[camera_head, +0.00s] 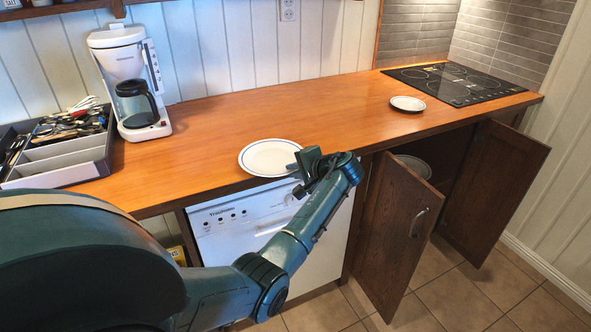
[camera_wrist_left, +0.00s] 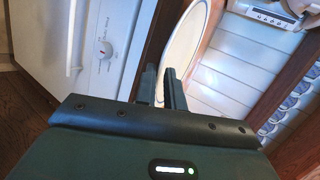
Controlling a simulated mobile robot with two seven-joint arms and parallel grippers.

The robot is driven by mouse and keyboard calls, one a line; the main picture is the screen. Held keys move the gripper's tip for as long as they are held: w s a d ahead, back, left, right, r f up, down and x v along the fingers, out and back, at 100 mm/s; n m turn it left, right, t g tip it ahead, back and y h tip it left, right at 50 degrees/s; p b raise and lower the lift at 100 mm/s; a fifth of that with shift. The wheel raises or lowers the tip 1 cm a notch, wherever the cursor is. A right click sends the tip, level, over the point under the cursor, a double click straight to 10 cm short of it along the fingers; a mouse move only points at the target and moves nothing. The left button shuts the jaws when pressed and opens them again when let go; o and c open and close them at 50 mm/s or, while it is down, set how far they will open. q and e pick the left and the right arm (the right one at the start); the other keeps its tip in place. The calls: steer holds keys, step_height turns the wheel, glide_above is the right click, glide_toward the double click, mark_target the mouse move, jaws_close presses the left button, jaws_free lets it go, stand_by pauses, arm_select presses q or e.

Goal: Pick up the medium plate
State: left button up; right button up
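A white plate with a dark rim line (camera_head: 268,158) lies on the wooden counter near its front edge, above the dishwasher. It looks larger than the small plate by the hob. My left gripper (camera_head: 296,168) is at this plate's right rim in the head view. In the left wrist view, the two fingers (camera_wrist_left: 160,88) show a narrow gap at the near end of the plate (camera_wrist_left: 185,42). I cannot tell whether they grip the rim. My right gripper is not in view.
A small plate (camera_head: 408,103) sits near the black hob (camera_head: 453,83). Another plate (camera_head: 414,166) shows in the open cabinet, its doors (camera_head: 400,235) swung out. A coffee maker (camera_head: 122,70) and utensil tray (camera_head: 62,172) stand left. The counter's middle (camera_head: 330,110) is clear.

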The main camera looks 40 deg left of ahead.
arm_select(q)
steer(key=o, duration=0.4)
steer(key=shift+r, duration=0.1)
steer(key=v, duration=1.3)
steer(key=shift+b, duration=0.4)
